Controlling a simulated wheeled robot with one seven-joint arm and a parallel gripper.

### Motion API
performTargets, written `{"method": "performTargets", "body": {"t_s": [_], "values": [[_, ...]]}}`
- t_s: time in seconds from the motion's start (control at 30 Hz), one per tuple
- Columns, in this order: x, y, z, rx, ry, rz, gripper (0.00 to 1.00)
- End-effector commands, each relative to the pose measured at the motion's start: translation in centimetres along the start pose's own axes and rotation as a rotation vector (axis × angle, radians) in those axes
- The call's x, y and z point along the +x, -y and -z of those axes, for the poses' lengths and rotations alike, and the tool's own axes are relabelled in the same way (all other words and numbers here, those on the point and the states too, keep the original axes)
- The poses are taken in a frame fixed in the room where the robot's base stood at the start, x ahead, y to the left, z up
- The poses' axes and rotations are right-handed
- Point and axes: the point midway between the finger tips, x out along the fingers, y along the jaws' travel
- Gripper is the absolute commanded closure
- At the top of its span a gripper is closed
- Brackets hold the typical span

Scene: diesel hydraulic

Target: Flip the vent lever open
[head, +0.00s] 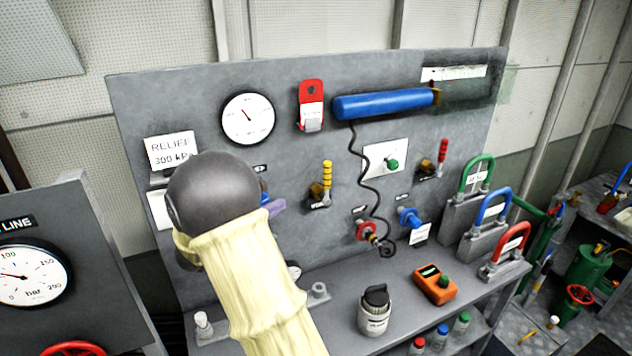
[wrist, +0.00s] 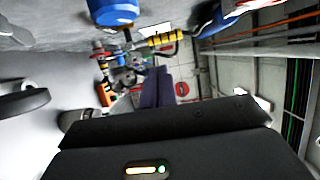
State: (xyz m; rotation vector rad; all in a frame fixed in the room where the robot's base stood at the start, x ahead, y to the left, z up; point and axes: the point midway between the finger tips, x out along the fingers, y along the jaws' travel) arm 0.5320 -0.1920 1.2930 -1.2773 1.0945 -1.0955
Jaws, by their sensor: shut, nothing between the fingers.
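A yellow-banded lever (head: 326,175) stands upright from a brass valve body on the grey panel, with a small tag below it too small to read surely. A yellow-and-black striped lever (wrist: 160,41) shows in the wrist view, above the fingers. A second lever with a red handle (head: 441,158) is further right on the panel. I cannot tell from the lettering which is the vent lever. My gripper (head: 277,206) is left of the yellow lever, apart from it, mostly hidden behind my own arm. In the wrist view its purple fingers (wrist: 157,85) are together and empty.
A blue cylinder (head: 385,104) hangs on the panel with a black coiled cord below it. A white gauge (head: 248,118) and a red tag holder (head: 311,105) are above. The bench holds a dark-capped jar (head: 375,308) and an orange meter (head: 435,285).

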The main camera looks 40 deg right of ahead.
Motion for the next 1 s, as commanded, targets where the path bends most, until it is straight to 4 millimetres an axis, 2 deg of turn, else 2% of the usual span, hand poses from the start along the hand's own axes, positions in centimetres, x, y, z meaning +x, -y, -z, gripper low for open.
{"method": "performTargets", "body": {"t_s": [0.27,0.47,0.67,1.0], "values": [[0.0,0.0,0.0,0.0,0.0,0.001,1.0],[1.1,0.2,0.0,-0.003,0.0,0.0,1.0],[4.0,0.4,-0.1,-0.004,0.0,0.0,1.0],[10.1,0.5,0.0,-0.005,0.0,0.0,1.0]]}}
